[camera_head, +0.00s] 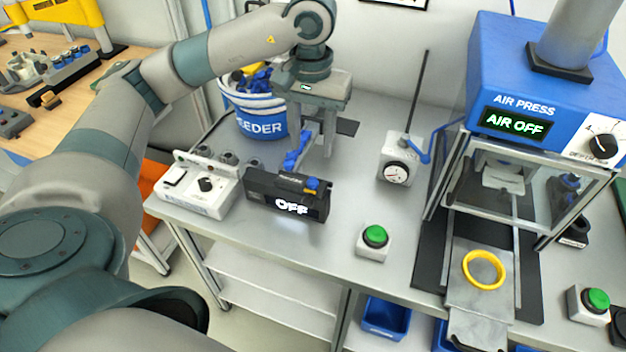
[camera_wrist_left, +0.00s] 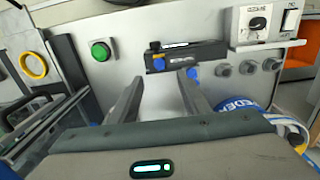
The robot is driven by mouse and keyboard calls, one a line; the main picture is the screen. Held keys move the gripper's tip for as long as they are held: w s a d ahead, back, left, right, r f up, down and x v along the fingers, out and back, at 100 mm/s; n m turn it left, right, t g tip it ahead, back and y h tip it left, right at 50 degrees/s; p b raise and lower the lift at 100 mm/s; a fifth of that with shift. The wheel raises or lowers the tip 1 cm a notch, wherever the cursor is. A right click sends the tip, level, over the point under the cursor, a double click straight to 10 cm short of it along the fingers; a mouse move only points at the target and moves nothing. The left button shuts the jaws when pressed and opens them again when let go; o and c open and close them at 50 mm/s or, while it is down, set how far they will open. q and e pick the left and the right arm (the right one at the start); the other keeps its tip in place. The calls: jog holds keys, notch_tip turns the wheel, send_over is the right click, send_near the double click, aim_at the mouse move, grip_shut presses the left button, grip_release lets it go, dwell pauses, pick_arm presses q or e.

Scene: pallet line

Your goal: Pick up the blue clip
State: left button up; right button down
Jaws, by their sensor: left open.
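A blue clip (camera_head: 293,160) stands at the back edge of the black box reading OFF (camera_head: 285,197), by my left gripper's fingers in the head view. It also shows in the left wrist view (camera_wrist_left: 193,72), near the tip of the right-hand finger. Another blue piece (camera_head: 312,184) sits on top of the black box. My left gripper (camera_head: 314,152) points down behind the box, open, with nothing seen between its fingers (camera_wrist_left: 160,80). Whether a finger touches the clip cannot be told. My right gripper is not in view.
A blue-and-white FEEDER bucket (camera_head: 263,122) with blue pieces stands behind. A white control box (camera_head: 197,188) is left of the black box. A green button (camera_head: 375,236), a dial gauge (camera_head: 396,170) and the air press (camera_head: 520,85) are right. The table between is clear.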

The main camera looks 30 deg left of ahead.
aim_at(313, 180)
pick_arm(q)
notch_tip(313, 180, down, 4)
jog(key=shift+s+r+p, duration=0.1)
jog(key=shift+p, duration=0.55)
jog(key=shift+f, duration=0.7)
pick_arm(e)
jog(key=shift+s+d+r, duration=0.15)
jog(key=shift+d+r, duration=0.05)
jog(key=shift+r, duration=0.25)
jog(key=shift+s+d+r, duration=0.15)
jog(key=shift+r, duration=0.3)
pick_arm(q)
jog(key=shift+f+p, duration=0.65)
jog(key=shift+p, duration=0.2)
jog(key=f, duration=0.1)
jog(key=f+p, duration=0.1)
jog(key=f, duration=0.1)
jog(key=shift+w+p, duration=0.2)
jog(key=shift+p, duration=0.1)
jog(key=shift+f, duration=0.45)
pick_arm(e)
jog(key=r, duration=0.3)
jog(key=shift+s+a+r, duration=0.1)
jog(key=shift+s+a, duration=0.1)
